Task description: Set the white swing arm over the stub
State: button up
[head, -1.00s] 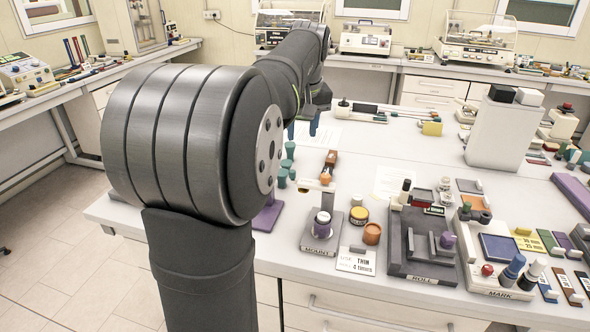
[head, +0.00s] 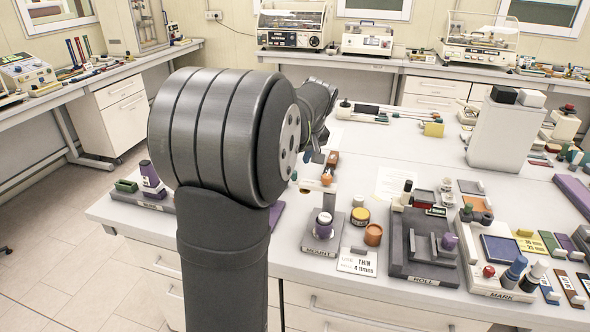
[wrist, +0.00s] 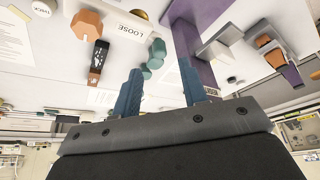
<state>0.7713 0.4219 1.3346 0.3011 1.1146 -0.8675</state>
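The white swing arm (head: 312,185) reaches left from the top of a grey post (head: 330,201) on the MOUNT block in the head view. It points off to one side, not above the stub. My gripper's two blue fingers (wrist: 158,88) are apart and hold nothing in the wrist view. The fingers are not clearly visible in the head view, where my arm covers that part of the table. I cannot make out the swing arm in the wrist view.
Green cylinders (wrist: 156,50) and a LOOSE label (wrist: 132,31) lie beyond the fingers. A dark block (wrist: 98,62) and an orange piece (wrist: 86,23) are left of them. A purple board (wrist: 196,42) is at right. The ROLL station (head: 421,270) stands right of MOUNT.

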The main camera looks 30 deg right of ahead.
aim_at(313, 181)
jog(key=x, duration=0.5)
grip_shut()
